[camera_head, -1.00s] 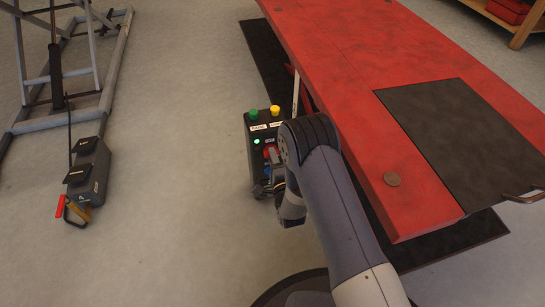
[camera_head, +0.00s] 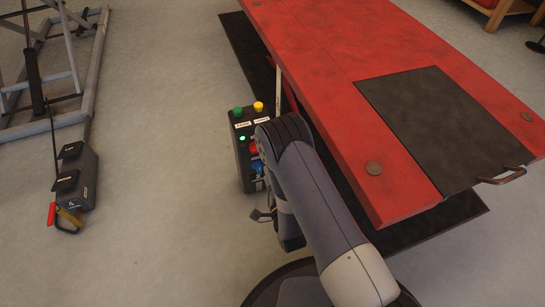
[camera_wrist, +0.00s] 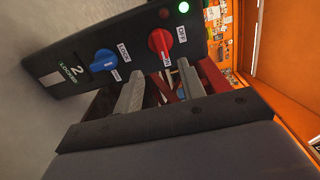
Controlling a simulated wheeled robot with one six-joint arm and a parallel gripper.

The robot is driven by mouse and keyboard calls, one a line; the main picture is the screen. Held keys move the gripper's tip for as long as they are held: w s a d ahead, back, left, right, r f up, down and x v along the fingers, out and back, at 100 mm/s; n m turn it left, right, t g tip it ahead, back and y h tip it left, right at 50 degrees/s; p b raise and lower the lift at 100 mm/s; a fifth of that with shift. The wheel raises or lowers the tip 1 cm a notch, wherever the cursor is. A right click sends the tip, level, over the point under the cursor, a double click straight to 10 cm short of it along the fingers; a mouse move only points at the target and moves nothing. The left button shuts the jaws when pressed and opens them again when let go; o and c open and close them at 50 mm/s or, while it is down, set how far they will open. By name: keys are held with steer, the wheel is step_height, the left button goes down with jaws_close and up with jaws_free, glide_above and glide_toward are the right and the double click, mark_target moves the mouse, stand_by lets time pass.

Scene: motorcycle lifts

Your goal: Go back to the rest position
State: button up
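The black control box (camera_head: 243,170) stands on the floor beside the red lift, with a green and a yellow button on top and a lit green lamp. In the wrist view the box (camera_wrist: 150,28) fills the upper part, tilted. It shows a red knob (camera_wrist: 160,42) by an OFF label and a blue knob (camera_wrist: 104,60) by LOCK and "2 LOCKED" labels. My gripper (camera_wrist: 160,90) has its two fingers apart with nothing between them, just off the box face. In the head view my gripper (camera_head: 264,214) is mostly hidden behind my arm, in front of the box's lower part.
The red lift table (camera_head: 370,110) with a dark plate (camera_head: 445,125) stands close right of my arm. At left are a grey lift frame (camera_head: 85,70) and another black pedal box (camera_head: 77,178) with a red-handled lever. Open floor (camera_head: 160,200) lies between.

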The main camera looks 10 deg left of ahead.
steer(key=b+x, duration=0.3)
steer(key=x, duration=0.7)
steer(key=shift+w, duration=0.35)
steer(key=shift+s+a, duration=0.1)
